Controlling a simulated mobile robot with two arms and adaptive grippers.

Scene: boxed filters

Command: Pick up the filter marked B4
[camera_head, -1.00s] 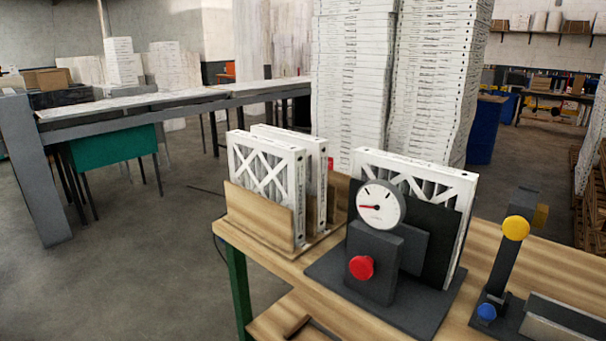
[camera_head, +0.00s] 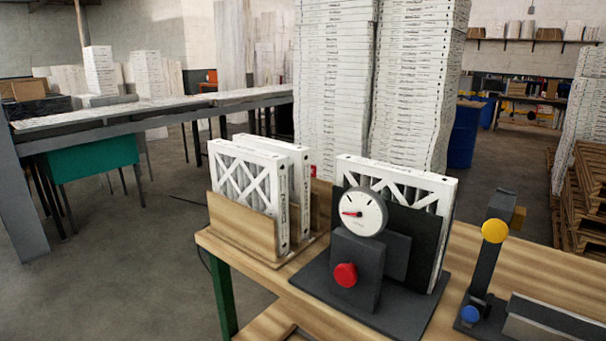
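Two white-framed pleated filters stand upright in a wooden holder on the bench: a front one (camera_head: 245,188) and a rear one (camera_head: 303,190) just behind it. A third white-framed filter (camera_head: 420,185) stands upright in a dark test fixture (camera_head: 362,265) to the right, partly hidden by its dark plate and gauge. No B4 mark can be read on any of them; the print on the frame edges is too small. Neither of my grippers shows in the head view.
The wooden bench (camera_head: 500,262) also bears a dark post device with a yellow knob (camera_head: 495,230) and a blue knob at right. The gauge (camera_head: 360,213) and red button (camera_head: 345,275) stand before the fixture's filter. Tall filter stacks (camera_head: 335,100) rise behind. Open floor lies left.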

